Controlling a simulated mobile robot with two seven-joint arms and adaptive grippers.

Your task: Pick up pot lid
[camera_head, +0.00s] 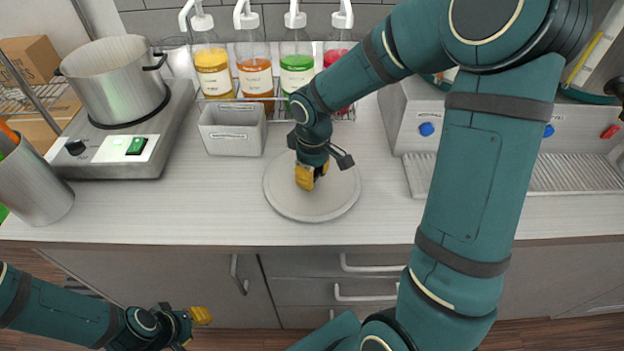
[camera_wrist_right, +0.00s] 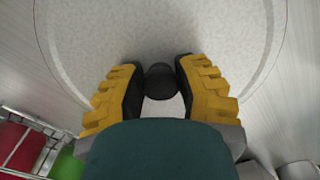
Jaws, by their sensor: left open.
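The round, pale grey pot lid (camera_head: 330,205) lies flat on the counter, near its front edge. It also fills much of the right wrist view (camera_wrist_right: 240,50). Its black knob (camera_wrist_right: 160,82) stands between the fingers of my right gripper (camera_head: 308,176). The yellow fingers with black pads sit close on both sides of the knob; I cannot tell whether they press on it. My left gripper (camera_head: 194,317) is open and empty, low in front of the cabinets. The silver pot (camera_head: 118,85) stands uncovered at the back left.
The pot sits on a hot plate (camera_head: 140,148). A grey bin (camera_head: 233,130) and a rack of coloured bottles (camera_head: 255,75) stand behind the lid. A metal utensil cup (camera_head: 35,190) is at the left edge. Bare counter lies left of the lid; a machine (camera_head: 420,125) stands right.

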